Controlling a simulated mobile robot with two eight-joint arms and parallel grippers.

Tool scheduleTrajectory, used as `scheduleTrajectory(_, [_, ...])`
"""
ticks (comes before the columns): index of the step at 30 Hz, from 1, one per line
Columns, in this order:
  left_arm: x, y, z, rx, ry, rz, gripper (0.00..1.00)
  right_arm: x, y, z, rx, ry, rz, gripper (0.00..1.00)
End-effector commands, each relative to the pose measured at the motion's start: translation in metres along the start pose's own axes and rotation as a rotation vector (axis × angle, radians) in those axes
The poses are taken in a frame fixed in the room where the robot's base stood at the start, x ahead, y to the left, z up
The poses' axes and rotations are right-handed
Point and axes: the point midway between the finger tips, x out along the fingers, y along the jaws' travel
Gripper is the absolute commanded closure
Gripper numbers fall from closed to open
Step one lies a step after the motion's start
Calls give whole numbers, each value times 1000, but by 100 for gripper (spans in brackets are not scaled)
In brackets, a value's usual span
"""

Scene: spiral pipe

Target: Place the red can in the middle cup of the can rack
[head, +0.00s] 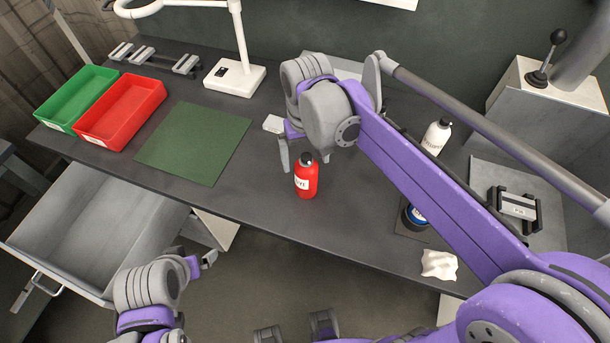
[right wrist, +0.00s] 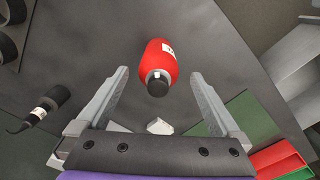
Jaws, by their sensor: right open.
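The red can (head: 306,178), with a black cap and white label, stands upright on the dark bench. My right gripper (head: 296,158) is open just behind and above it, partly hidden by its own wrist. In the right wrist view the red can (right wrist: 158,68) lies between the lines of the open fingers (right wrist: 162,95), cap toward the camera; I see no contact. A dark holder (head: 406,226) with a blue-topped can (head: 416,215) is partly behind my right arm; I cannot tell whether it is the can rack. My left gripper (head: 209,258) is low at the front, its jaw state unclear.
A green mat (head: 195,143) lies left of the can, with red (head: 122,113) and green (head: 76,101) trays beyond. A white lamp (head: 236,78) stands behind. A white bottle (head: 437,136) and crumpled cloth (head: 439,264) are to the right. An open drawer (head: 95,225) juts out front left.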

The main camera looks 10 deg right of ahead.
Motion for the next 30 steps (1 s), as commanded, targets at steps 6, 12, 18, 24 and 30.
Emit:
scheduleTrajectory(6, [0, 0, 0, 0, 0, 0, 0, 18, 0, -1, 1, 1, 0, 0])
scheduleTrajectory(12, [1, 0, 1, 0, -1, 0, 0, 49, 1, -3, 1, 1, 0, 0])
scheduleTrajectory(18, [1, 0, 1, 0, -1, 0, 0, 60, 1, -3, 0, 1, 0, 0])
scheduleTrajectory(24, [1, 0, 1, 0, -1, 0, 0, 60, 1, -3, 0, 1, 0, 7])
scheduleTrajectory(30, [1, 0, 1, 0, -1, 0, 0, 59, 1, -3, 0, 1, 0, 43])
